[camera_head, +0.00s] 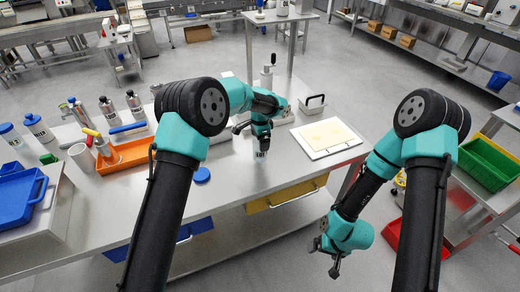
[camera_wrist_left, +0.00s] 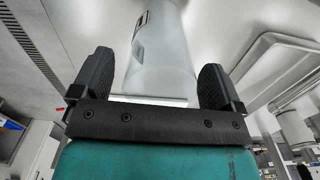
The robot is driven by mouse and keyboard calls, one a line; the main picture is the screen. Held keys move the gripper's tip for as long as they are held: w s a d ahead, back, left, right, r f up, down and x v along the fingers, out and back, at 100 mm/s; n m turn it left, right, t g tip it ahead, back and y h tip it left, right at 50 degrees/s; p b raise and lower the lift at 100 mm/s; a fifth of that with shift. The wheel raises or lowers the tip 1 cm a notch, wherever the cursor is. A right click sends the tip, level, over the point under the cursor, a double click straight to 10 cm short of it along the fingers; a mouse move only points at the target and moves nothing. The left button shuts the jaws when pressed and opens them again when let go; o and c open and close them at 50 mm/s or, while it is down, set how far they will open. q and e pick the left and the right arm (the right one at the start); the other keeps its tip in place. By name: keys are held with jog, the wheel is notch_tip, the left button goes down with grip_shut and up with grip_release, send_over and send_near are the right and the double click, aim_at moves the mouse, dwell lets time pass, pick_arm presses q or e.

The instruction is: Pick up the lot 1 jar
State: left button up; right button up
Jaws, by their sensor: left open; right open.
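A jar (camera_head: 261,153) with a dark label stands on the white table, just below my left gripper (camera_head: 252,131) in the head view. In the left wrist view the clear, pale jar (camera_wrist_left: 160,65) shows between the two black fingers of my left gripper (camera_wrist_left: 155,75), which is open with a gap on each side. I cannot read the label, and cannot tell how deep the jar sits between the fingers. My right gripper (camera_head: 326,258) is open and empty, off the table's front right side.
A white board with a pale sheet (camera_head: 327,136) lies right of the jar. An orange tray (camera_head: 128,152), several bottles, a blue lid (camera_head: 202,175) and a blue bin (camera_head: 22,195) are to the left. A yellow drawer (camera_head: 286,195) is below the table edge.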

pick_arm(q)
jog(key=shift+f, duration=0.35)
jog(key=c, duration=1.1)
